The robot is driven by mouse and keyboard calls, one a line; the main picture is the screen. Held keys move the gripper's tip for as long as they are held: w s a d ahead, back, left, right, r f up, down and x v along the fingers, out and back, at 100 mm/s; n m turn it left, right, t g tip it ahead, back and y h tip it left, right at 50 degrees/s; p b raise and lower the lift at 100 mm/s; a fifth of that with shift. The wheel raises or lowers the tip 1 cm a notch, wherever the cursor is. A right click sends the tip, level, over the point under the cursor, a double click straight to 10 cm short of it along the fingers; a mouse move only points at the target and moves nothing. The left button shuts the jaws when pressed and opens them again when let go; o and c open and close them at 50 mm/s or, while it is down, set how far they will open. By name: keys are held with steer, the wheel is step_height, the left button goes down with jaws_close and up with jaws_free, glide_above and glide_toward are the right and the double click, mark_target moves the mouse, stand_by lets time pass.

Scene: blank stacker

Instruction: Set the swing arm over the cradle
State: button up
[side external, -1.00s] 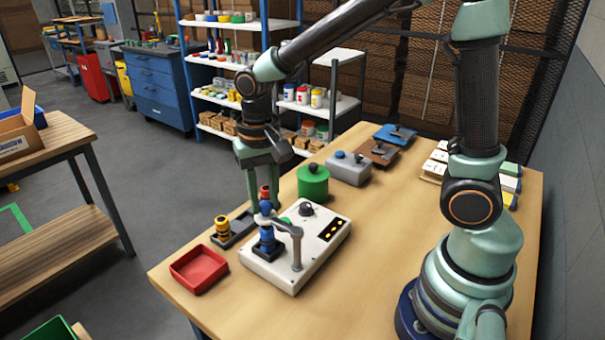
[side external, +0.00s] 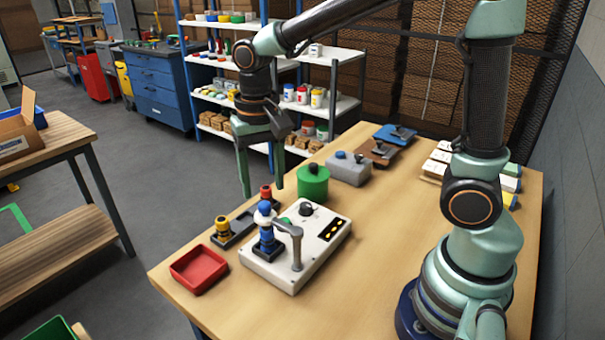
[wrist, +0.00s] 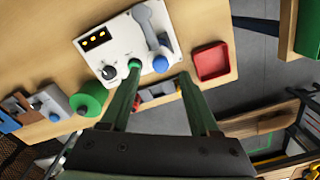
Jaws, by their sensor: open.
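A white box (side external: 318,255) sits on the bench. A grey swing arm (side external: 284,227) on an upright post reaches across it, its end at a blue-topped piece (side external: 265,208) on a dark block. I cannot tell whether that end touches the piece. The wrist view also shows the swing arm (wrist: 152,30) and the blue top (wrist: 160,64). A black dial (side external: 306,209) and a green button are on the box, the button partly hidden. My gripper (side external: 262,192) is open and empty above and behind the box, fingers pointing down. The fingers show in the wrist view (wrist: 158,76).
A dark tray (side external: 240,229) behind the box holds a yellow-topped piece (side external: 222,224) and a red-topped piece (side external: 266,193). A red dish (side external: 198,269) is at the left. A green cylinder (side external: 313,182) and a grey block (side external: 348,168) stand behind. The right bench middle is clear.

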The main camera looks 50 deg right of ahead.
mark_target(269, 203)
step_height(269, 203, up, 8)
steer(key=shift+r, duration=0.15)
stand_by(0.4)
steer(key=s+d+f+n+t, duration=0.2)
steer(key=s+d+n+t, duration=0.3)
steer(key=s+d, duration=0.1)
steer(key=shift+s+d+f+n+t, duration=0.2)
steer(key=shift+s+n+t, duration=0.1)
steer(key=shift+s, duration=0.15)
